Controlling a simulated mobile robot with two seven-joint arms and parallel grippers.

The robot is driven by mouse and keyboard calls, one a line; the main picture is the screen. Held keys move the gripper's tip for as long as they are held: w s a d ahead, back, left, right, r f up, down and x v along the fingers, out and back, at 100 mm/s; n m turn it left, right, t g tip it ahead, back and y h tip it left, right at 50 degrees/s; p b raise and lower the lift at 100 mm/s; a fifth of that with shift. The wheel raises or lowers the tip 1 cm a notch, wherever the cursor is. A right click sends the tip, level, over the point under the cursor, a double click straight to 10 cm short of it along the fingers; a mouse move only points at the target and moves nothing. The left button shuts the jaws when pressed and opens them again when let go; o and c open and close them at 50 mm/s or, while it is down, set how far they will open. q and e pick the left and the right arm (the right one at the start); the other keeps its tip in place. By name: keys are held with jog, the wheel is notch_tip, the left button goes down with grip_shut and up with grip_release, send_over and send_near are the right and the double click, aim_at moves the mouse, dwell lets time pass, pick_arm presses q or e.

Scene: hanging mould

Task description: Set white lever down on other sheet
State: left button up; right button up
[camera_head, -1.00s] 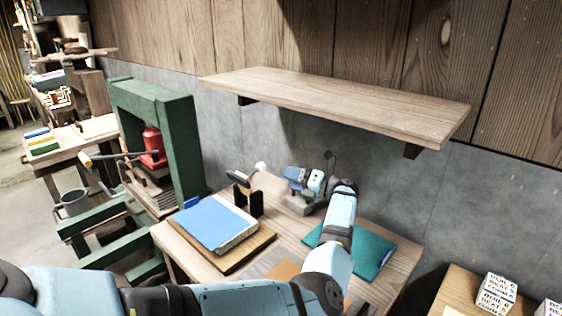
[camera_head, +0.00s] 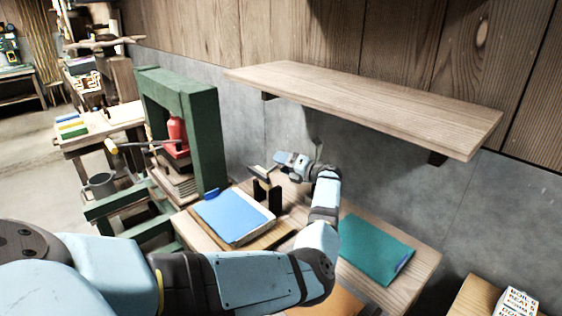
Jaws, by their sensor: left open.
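My left gripper (camera_head: 268,167) is open beside a dark upright stand (camera_head: 268,194) on the wooden table, its fingers pointing left. I cannot make out the white lever now; the white knob near this stand earlier may be hidden by the gripper. A blue sheet (camera_head: 232,214) with white layers under it lies on a wooden board left of the stand. A teal sheet (camera_head: 372,248) lies flat on the table to the right of my left forearm. My right gripper is not in view.
A wooden shelf (camera_head: 360,100) juts from the wall above the table. A green press frame (camera_head: 205,135) with a red part (camera_head: 178,130) stands at the left. Lettered white blocks (camera_head: 519,300) stand at the lower right. Bare tabletop shows right of the teal sheet.

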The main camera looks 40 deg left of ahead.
pick_arm(q)
jog(key=shift+s+a, duration=0.1)
jog(key=shift+a, duration=0.35)
grip_shut()
